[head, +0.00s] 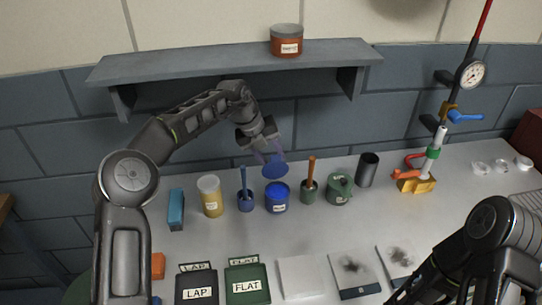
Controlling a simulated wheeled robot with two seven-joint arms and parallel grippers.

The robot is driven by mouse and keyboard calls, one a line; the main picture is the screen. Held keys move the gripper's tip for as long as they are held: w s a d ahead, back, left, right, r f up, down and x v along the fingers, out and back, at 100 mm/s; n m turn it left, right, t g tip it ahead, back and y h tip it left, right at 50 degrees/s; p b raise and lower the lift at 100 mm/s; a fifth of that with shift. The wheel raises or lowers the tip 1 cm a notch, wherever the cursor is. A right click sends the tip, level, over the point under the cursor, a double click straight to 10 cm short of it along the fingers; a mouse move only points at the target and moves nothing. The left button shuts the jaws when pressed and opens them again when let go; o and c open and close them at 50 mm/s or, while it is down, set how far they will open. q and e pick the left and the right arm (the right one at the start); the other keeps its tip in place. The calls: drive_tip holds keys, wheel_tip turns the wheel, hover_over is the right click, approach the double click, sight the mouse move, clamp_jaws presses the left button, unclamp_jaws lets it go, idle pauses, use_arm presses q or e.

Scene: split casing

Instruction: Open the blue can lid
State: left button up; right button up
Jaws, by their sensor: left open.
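The blue can (277,205) stands upright on the bench, with a bright blue top and a pale label. A darker blue disc (275,169), which looks like its lid, shows just behind and above the can, apart from its top. I cannot tell whether it lies on the bench or is in the air. My left gripper (272,156) is open, pointing down, with its fingertips right at the disc's far edge. Whether they touch it is unclear. My right arm comes in at the lower right, and its gripper is out of view.
A blue pot with a brush (245,202) and a yellow jar (211,196) stand left of the can. A green pot with a brown handle (309,190) and a green can (339,190) stand right. A shelf (230,62) overhangs behind. Trays labelled LAP (197,278) and FLAT (246,272) lie in front.

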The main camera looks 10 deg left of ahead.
use_arm(q)
drive_tip(key=s+a+r+b, duration=0.1)
drive_tip(key=s+a+b, duration=0.3)
drive_tip(key=a, duration=0.6)
drive_tip(key=shift+s+a, duration=0.25)
drive_tip(key=shift+s, duration=1.1)
drive_tip(key=shift+a, duration=0.1)
